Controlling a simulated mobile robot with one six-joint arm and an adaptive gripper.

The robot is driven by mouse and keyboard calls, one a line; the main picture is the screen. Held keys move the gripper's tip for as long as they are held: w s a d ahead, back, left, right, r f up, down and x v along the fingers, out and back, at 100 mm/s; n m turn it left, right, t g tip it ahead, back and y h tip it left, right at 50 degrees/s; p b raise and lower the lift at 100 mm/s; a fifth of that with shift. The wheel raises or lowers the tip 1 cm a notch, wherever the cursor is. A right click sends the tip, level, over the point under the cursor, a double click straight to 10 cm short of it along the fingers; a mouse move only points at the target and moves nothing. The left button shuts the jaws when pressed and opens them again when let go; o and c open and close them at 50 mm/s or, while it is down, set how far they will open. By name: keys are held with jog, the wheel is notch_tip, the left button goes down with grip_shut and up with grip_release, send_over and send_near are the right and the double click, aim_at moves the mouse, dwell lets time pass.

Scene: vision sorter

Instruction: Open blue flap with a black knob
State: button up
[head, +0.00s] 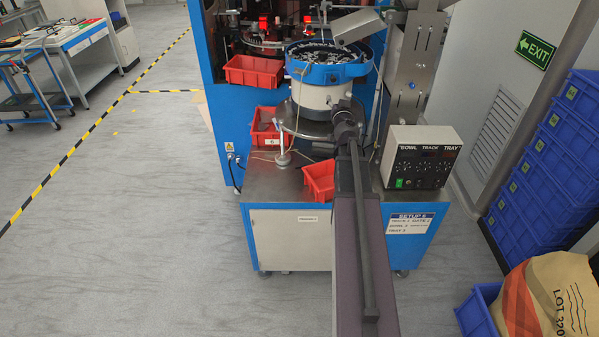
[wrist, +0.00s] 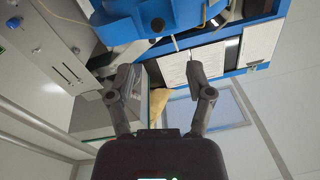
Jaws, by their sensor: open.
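My gripper (wrist: 163,76) is open and empty, with its two dark fingers spread apart in the wrist view. A blue curved part (wrist: 120,22) with a dark round knob (wrist: 157,24) shows beyond the fingertips at the top of that view. I cannot tell for certain whether this is the flap. In the head view, my gripper (head: 346,112) is in front of the pale drum below the blue-rimmed feeder bowl (head: 330,74); its fingers are too small to judge there. Small dark spots show on the bowl's blue side. No flap stands out clearly in the head view.
Red bins stand at the back (head: 254,72) and on the bench front (head: 319,182). A control box (head: 420,160) sits right of my arm. A metal chute (head: 412,65) rises behind it. Blue crates (head: 545,165) line the right wall.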

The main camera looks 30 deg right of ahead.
jog(key=s+a+f+g+b, duration=0.2)
jog(key=a+f+g+b, duration=0.2)
jog(key=a+f, duration=0.4)
jog(key=s+a+f+g+b, duration=0.2)
jog(key=a+f+g+b, duration=0.2)
jog(key=a+f, duration=0.5)
jog(key=shift+a+f+m, duration=0.15)
jog(key=shift+f+m, duration=0.15)
jog(key=shift+f, duration=0.95)
jog(key=shift+w, duration=0.1)
jog(key=w+d+r+n+t+b, duration=0.1)
jog(key=w+d+r+n+t, duration=0.1)
jog(key=d+r+t, duration=0.4)
jog(key=w+d+r+n+t, duration=0.1)
jog(key=d+r+n+t, duration=0.4)
jog(key=d+r, duration=0.4)
jog(key=d+t, duration=0.1)
jog(key=d, duration=0.3)
jog(key=shift+w+d+r+n+t+b, duration=0.3)
jog(key=shift+w+d+r+t+b, duration=0.05)
jog(key=shift+w+r+t+b, duration=0.05)
jog(key=shift+w, duration=0.1)
